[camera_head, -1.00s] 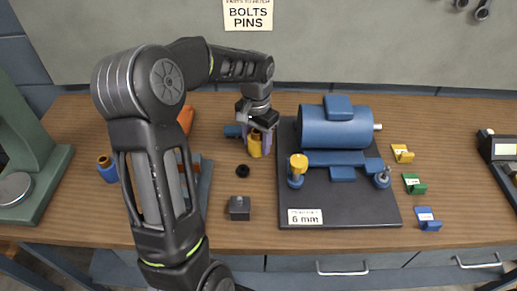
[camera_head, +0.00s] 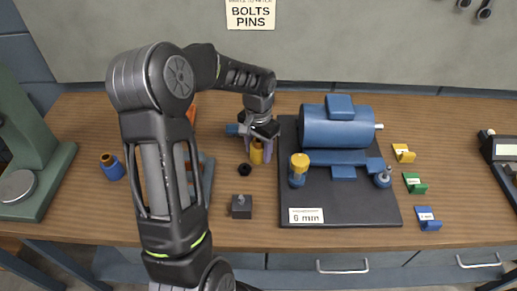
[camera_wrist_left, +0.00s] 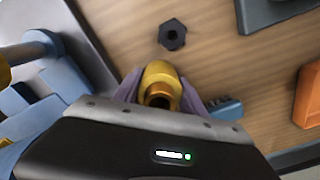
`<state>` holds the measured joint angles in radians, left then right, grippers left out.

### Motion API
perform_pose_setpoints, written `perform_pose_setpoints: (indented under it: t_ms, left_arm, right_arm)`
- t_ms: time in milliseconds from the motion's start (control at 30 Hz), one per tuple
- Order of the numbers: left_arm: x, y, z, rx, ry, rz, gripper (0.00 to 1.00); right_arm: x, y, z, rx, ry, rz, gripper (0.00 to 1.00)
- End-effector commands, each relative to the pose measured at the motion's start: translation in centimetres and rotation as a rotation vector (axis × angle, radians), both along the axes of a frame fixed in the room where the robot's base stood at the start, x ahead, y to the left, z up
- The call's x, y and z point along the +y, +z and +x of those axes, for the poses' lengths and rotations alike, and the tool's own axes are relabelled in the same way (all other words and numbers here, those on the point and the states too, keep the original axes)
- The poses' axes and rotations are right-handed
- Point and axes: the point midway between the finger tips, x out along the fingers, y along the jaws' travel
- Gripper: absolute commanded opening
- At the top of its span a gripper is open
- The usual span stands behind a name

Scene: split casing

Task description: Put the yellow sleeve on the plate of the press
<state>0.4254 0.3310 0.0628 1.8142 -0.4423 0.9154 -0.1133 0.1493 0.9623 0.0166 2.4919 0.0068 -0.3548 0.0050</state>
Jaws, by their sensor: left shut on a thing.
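The yellow sleeve (camera_head: 257,153) is between the pale purple fingers of my left gripper (camera_head: 259,158), which is shut on it. The wrist view shows the yellow sleeve (camera_wrist_left: 158,73) with a copper-coloured bore, between the fingertips (camera_wrist_left: 160,88). I cannot tell whether it touches the table. The green press (camera_head: 38,150) stands at the far left, with a bare round grey plate (camera_head: 17,187) on its base. My arm spans the space between press and sleeve. My right gripper is not in view.
A blue sleeve (camera_head: 112,168) stands right of the press. A black nut (camera_head: 244,169) and a dark block (camera_head: 241,206) lie in front of the gripper. A dark board (camera_head: 350,211) carrying a blue motor (camera_head: 335,127) is close on the right. An orange part (camera_wrist_left: 308,97) shows in the wrist view.

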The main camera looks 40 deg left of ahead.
Motion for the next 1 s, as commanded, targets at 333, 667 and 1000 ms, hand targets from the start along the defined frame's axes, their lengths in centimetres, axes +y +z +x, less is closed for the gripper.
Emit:
perform_pose_setpoints:
  t_ms: [333,667,1000]
  left_arm:
    - [0.0,-0.2,0.0,0.0,0.0,0.0,0.69]
    - [0.0,0.1,0.0,0.0,0.0,0.0,0.7]
    - [0.1,4.4,0.1,-0.005,-0.001,0.002,0.7]
  right_arm:
    - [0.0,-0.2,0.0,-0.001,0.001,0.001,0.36]
    - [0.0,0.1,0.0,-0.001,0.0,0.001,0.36]
    - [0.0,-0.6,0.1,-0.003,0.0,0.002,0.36]
